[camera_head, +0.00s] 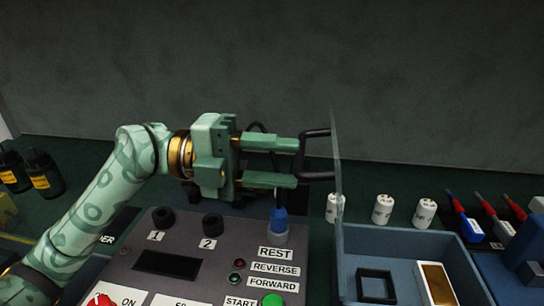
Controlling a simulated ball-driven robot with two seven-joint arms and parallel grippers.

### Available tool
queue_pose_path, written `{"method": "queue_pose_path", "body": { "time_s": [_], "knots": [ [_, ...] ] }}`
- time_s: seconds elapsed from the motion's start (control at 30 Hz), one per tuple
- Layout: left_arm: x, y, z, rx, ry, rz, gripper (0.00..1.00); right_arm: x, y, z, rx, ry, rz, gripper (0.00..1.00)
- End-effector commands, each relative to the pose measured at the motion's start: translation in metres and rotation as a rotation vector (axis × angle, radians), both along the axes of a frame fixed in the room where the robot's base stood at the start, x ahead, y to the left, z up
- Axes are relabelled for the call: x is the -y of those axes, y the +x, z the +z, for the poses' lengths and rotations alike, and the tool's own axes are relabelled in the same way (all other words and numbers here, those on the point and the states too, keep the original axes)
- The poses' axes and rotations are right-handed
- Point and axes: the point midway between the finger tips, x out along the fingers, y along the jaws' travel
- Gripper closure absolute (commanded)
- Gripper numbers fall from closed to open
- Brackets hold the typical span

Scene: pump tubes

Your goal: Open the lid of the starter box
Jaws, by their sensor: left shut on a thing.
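The starter box (395,238) is an open-topped blue-grey box at the lower right. Its clear lid (337,180) stands about upright, seen nearly edge-on, at the box's left side. A black D-shaped handle (318,133) sticks out to the left from the lid. My left gripper (298,163) is shut on this handle, left of the lid and above the control panel. My right gripper is not in view.
The control panel (215,262) with knobs, labels and a blue-topped lever (279,222) lies below my left gripper. White labelled cylinders (383,209) stand behind the box. Red-and-blue tools (463,217) lie at right. Dark bottles (43,172) stand far left. A grey wall (250,60) closes the back.

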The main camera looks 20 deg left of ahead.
Motion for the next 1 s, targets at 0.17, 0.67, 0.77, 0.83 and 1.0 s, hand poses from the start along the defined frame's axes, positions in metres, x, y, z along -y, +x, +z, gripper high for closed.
{"method": "queue_pose_path", "body": {
  "time_s": [0.17,0.67,0.77,0.83,1.0],
  "knots": [
    [0.001,0.000,-0.003,-0.003,0.007,-0.003,0.68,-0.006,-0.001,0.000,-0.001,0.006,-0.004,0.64],
    [-0.019,-0.004,-0.002,-0.003,0.004,0.002,0.68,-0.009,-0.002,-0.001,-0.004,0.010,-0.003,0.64],
    [-0.042,-0.010,-0.002,-0.005,0.004,0.003,0.68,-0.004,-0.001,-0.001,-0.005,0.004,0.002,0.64],
    [-0.061,-0.015,-0.001,-0.006,0.003,0.004,0.68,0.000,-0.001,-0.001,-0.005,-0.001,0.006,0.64],
    [-0.106,-0.028,0.002,-0.001,0.002,0.002,0.68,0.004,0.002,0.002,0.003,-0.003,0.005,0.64]
  ]
}}
